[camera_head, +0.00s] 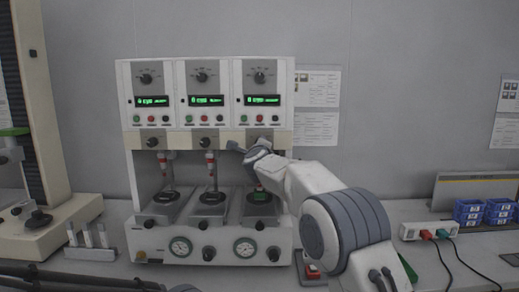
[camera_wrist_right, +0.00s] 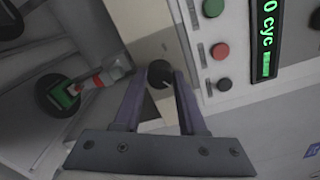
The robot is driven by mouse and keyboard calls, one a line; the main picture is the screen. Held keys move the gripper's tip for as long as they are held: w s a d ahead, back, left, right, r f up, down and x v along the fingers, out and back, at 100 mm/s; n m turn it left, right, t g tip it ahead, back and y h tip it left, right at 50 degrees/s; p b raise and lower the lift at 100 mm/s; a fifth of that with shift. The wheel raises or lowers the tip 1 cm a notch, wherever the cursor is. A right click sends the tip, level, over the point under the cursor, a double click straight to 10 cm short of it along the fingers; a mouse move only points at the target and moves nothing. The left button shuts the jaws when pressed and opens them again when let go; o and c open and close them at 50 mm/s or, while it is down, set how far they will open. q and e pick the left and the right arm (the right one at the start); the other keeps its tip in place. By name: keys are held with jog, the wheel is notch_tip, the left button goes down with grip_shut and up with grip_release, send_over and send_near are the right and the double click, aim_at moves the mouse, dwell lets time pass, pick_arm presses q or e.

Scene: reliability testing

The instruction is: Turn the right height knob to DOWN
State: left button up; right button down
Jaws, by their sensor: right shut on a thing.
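The testing machine (camera_head: 127,100) has three stations side by side, each with a dark knob on a beige strip under its display panel. My right gripper (camera_head: 248,152) is at the right station's strip, its arm coming from the lower right. In the right wrist view, the fingers of my right gripper (camera_wrist_right: 158,82) are shut on the round dark height knob (camera_wrist_right: 160,73), one on each side. My left gripper is in neither view.
The middle knob (camera_head: 205,143) and left knob (camera_head: 152,142) are uncovered. Red, green and dark buttons (camera_wrist_right: 220,51) sit close beside the gripper, near the lit display (camera_wrist_right: 268,40). Blue bins (camera_head: 468,212) and a power strip (camera_head: 428,231) stand on the bench at right.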

jog(key=shift+d+m, duration=0.15)
jog(key=shift+m, duration=0.35)
jog(key=shift+c, duration=2.4)
grip_release()
jog(key=s+b, duration=0.5)
jog(key=s, duration=0.5)
jog(key=shift+s, duration=0.25)
